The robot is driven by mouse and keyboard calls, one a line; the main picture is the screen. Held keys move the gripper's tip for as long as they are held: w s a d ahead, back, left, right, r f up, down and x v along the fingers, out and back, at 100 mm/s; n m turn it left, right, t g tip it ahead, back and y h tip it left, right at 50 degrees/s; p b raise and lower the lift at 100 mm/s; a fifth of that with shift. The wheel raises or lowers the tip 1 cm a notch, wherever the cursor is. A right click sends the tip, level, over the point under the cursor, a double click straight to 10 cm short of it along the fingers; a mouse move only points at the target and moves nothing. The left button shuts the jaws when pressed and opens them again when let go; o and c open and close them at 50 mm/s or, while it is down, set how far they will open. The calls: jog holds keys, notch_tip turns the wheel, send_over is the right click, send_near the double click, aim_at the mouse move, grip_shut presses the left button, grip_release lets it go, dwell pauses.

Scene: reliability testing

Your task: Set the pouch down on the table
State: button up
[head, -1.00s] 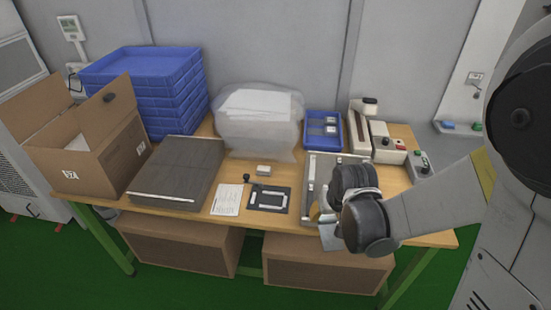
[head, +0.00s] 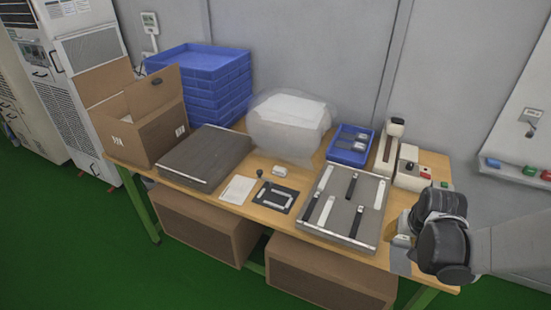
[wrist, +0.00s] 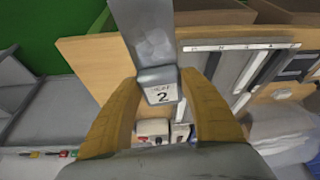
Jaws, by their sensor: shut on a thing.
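The pouch is a flat silvery-grey packet (wrist: 152,38) with a white label marked "2" at its near end. In the wrist view my gripper (wrist: 163,82) is shut on that labelled end, with a yellow finger on each side. In the head view my gripper (head: 405,238) is at the right front corner of the wooden table (head: 401,203). Part of the grey pouch (head: 399,263) shows below it; the black gripper body hides the rest. The gap between pouch and table top cannot be told.
A shallow tray with dark and white strips (head: 345,212) lies just left of my gripper. Switch boxes (head: 412,177) and a blue bin (head: 349,146) stand behind. A cardboard box (head: 150,125) and stacked blue crates (head: 205,85) fill the far left.

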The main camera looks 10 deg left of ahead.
jog(key=w+d+m, duration=0.1)
jog(key=d+m, duration=0.1)
jog(key=d, duration=0.6)
jog(key=shift+h, duration=0.3)
jog(key=w+d+f+b, duration=0.1)
jog(key=w+f, duration=0.1)
jog(key=w, duration=0.1)
jog(key=w+d+f+b, duration=0.2)
jog(key=w+f, duration=0.1)
jog(key=w, duration=0.1)
jog(key=w+d+f+b, duration=0.1)
jog(key=w+d+f, duration=0.1)
jog(key=w+f, duration=0.1)
jog(key=shift+w+b, duration=0.35)
jog(key=shift+w, duration=0.2)
jog(key=shift+f+b, duration=0.95)
jog(key=shift+f, duration=1)
jog(key=shift+f, duration=0.2)
jog(key=o, duration=1.1)
jog(key=shift+c, duration=0.2)
jog(key=shift+r, duration=0.1)
